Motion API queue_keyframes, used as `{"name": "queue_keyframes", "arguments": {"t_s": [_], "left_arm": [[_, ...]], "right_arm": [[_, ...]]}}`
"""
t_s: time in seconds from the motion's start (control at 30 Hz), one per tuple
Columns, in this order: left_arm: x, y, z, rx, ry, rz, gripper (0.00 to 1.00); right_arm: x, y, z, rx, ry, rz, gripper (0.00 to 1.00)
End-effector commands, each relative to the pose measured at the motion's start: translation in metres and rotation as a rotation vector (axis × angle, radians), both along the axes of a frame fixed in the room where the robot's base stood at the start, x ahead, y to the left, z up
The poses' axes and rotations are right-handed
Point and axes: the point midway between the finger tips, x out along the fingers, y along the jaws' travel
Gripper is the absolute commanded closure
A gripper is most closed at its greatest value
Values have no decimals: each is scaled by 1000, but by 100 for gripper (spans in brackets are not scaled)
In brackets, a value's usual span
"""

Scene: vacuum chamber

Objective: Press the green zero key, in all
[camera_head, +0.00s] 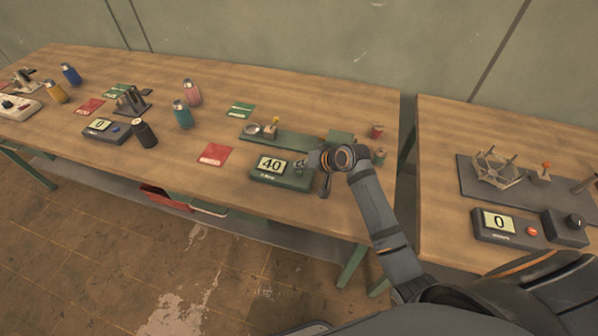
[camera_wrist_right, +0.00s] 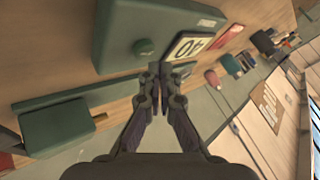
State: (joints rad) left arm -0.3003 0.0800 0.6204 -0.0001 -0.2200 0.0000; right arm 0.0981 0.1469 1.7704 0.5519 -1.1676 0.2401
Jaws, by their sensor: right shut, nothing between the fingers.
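In the head view the key (camera_head: 299,166) is small and close to my gripper. My right gripper (camera_head: 315,161) is shut and empty at the key end of the box. In the right wrist view its fingertips (camera_wrist_right: 166,68) are near the key and display; I cannot tell whether they touch the box. My left gripper is not in view.
Behind the box lies a green plate (camera_head: 285,138) with small metal parts. Small reddish spools (camera_head: 377,131) stand to its right. A red card (camera_head: 215,154) lies to the left.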

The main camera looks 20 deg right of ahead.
Motion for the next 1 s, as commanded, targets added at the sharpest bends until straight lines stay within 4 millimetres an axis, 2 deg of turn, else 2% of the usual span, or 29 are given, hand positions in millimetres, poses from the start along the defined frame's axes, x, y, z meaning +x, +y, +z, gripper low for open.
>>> {"name": "queue_keyframes", "arguments": {"t_s": [0.23,1.0], "left_arm": [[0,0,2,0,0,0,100],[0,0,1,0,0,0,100]], "right_arm": [[0,0,-7,1,1,0,100],[0,0,-13,1,1,0,100]]}}
